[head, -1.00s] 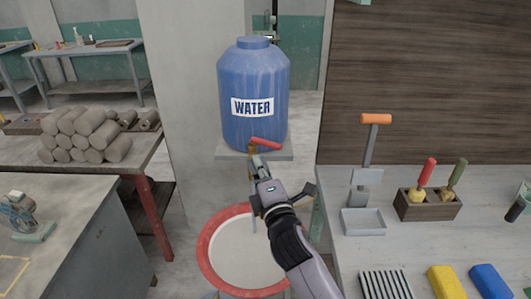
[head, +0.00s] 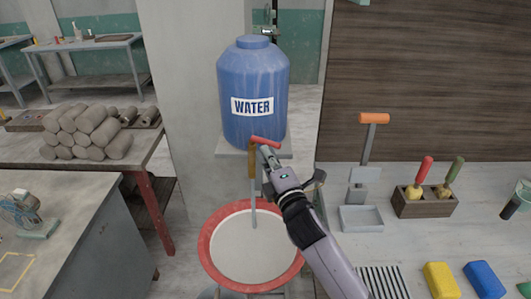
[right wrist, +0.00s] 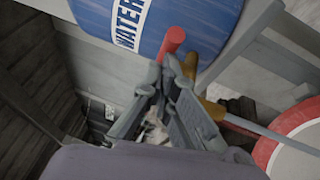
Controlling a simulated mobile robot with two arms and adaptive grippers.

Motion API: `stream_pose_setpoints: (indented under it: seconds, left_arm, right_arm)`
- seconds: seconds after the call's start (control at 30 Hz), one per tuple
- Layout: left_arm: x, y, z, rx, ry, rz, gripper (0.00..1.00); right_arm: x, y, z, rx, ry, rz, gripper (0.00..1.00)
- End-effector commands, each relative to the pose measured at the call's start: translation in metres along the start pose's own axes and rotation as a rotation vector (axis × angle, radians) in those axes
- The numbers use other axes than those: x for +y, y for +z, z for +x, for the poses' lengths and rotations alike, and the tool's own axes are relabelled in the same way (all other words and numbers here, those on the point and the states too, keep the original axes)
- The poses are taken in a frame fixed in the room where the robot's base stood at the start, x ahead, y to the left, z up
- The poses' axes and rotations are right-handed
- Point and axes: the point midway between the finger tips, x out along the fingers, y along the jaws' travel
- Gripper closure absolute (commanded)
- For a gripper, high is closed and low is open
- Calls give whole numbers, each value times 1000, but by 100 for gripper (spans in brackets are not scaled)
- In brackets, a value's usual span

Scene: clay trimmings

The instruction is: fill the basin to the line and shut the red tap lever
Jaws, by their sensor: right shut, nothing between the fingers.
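A blue tank labelled WATER (head: 253,85) stands on a shelf in the head view. Below it is a brass tap (head: 251,165) with a red lever (head: 265,141) pointing right. A thin stream (head: 254,205) runs from the tap into the red-rimmed basin (head: 209,255), which holds pale grey liquid (head: 250,250). I cannot make out a fill line. My right gripper (head: 266,154) is shut and empty, just under the lever. In the right wrist view its fingertips (right wrist: 172,66) are close to the red lever (right wrist: 173,40); contact is unclear. My left gripper is out of view.
A table on the left bears stacked clay rolls (head: 88,135). A pale pillar stands behind the basin.

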Motion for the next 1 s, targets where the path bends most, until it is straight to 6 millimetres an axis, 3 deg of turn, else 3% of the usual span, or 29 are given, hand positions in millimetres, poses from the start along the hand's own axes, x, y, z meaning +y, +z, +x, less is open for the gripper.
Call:
stream_pose_setpoints:
  seconds: [0.53,1.0]
  left_arm:
    - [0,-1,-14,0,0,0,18]
    - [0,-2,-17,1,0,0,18]
  right_arm:
    - [-1,9,2,70,9,11,100]
    - [-6,28,10,69,9,8,100]
